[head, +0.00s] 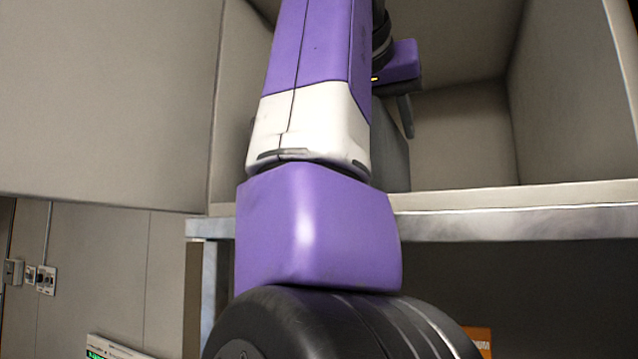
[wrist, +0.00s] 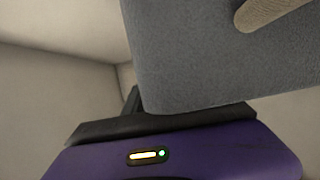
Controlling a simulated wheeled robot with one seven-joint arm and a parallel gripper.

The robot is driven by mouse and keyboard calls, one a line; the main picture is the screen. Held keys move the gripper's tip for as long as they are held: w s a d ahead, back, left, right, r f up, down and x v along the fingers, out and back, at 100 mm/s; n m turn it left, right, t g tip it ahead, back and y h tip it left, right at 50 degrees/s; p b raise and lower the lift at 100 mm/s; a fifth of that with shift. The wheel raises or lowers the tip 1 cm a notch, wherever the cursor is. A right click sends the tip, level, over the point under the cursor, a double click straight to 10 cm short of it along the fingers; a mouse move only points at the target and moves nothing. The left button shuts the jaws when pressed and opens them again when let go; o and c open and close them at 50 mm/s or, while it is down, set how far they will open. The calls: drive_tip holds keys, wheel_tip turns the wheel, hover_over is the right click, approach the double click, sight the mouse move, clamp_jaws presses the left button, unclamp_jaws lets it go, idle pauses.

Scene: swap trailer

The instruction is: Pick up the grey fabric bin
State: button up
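The grey fabric bin (head: 394,152) stands inside an open cubby in the head view, mostly hidden behind my arm. In the wrist view its grey wall (wrist: 215,60) fills the upper right, very close, with a beige handle (wrist: 270,12) at the top. My gripper (head: 405,116) is at the bin, and one dark finger shows beside its upper right part. In the wrist view my gripper (wrist: 133,100) shows its purple body and one dark finger by the bin's left edge. The other finger is hidden, so I cannot tell the gap or contact.
The cubby's pale shelf edge (head: 520,196) runs below the bin, with a metal rail (head: 530,224) under it. The cubby's right side (head: 570,100) is empty. A pale panel (head: 105,100) stands at the left. Wall switches (head: 40,278) are far left.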

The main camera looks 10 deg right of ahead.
drive_tip(key=shift+s, duration=0.1)
clamp_jaws()
idle(1.2)
